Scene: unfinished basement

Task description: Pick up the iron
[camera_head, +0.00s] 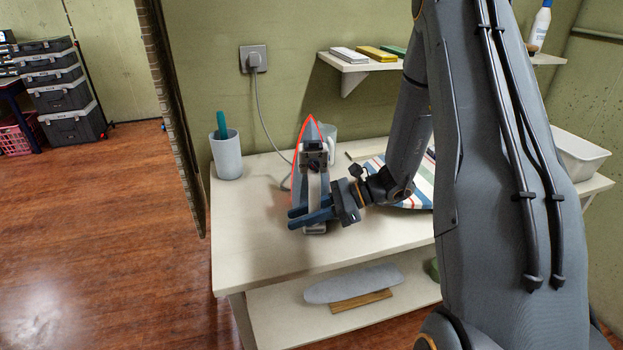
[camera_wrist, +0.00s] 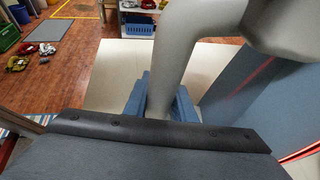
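The iron (camera_head: 297,178) stands upright on the white table, tip up, with a red edge around its soleplate. My gripper (camera_head: 308,216) reaches in from the right, low on the handle. Its blue fingers (camera_wrist: 162,103) lie on either side of the handle, close against it, and look shut on it. The iron's base appears to rest on the table. The exact finger contact is partly hidden.
The table (camera_head: 262,245) also holds a grey cup (camera_head: 227,157) at left, a striped cloth (camera_head: 417,190) behind my arm and a white bin (camera_head: 577,152) at right. A cord runs from the wall socket (camera_head: 254,59) behind the iron. A shelf (camera_head: 370,65) hangs above.

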